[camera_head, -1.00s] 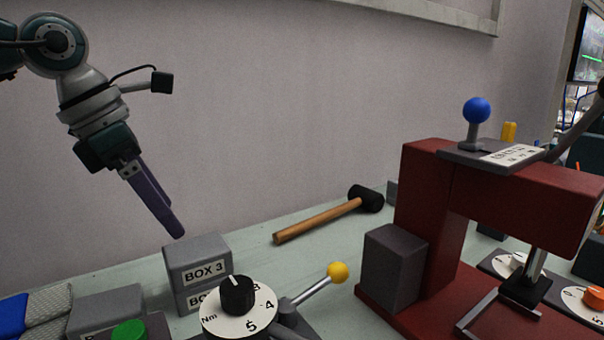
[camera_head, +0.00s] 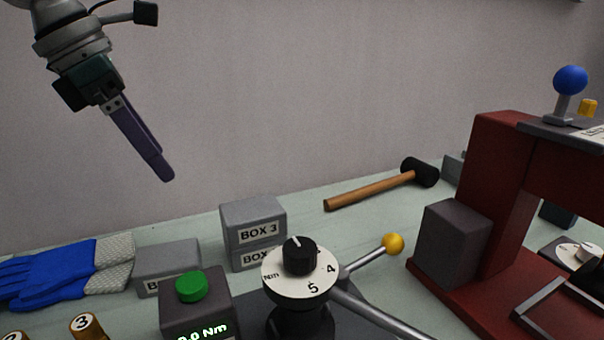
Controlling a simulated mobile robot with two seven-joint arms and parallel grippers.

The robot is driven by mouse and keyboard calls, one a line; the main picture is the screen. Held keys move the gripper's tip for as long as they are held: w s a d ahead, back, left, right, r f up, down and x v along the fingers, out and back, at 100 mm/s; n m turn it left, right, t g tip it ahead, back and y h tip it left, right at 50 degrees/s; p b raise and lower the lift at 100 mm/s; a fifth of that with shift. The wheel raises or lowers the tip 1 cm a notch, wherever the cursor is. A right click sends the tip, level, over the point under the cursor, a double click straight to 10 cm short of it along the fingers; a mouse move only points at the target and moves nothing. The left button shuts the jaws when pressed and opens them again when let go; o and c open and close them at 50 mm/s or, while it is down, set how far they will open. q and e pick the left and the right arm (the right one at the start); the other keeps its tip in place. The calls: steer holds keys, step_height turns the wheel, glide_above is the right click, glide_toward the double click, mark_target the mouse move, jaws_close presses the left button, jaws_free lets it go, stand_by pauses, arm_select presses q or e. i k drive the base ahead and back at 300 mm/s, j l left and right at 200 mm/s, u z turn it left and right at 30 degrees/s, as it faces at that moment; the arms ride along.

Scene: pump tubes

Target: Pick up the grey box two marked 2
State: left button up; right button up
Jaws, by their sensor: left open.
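Several grey boxes stand on the bench. The upper one of a stack, marked BOX 3 (camera_head: 240,213), rests on a lower grey box (camera_head: 243,262) whose label shows only "BOX", its number hidden behind the dial. Another grey box (camera_head: 168,256) stands to the left, its label mostly hidden behind the green-button unit. I cannot tell which of these two is marked 2. My left gripper (camera_head: 166,176) is open and empty, pointing down and right in the air, above and left of the stack in the picture. My right gripper is not in view.
A dial (camera_head: 300,283) with a yellow-knobbed lever (camera_head: 392,244) and a green-button unit (camera_head: 191,289) stand in front of the boxes. Blue gloves (camera_head: 60,275) lie left. A mallet (camera_head: 370,189) lies behind right. A red press (camera_head: 495,165) stands at the right.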

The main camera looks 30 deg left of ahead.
mark_target(154, 263)
steer(key=u, duration=1.7)
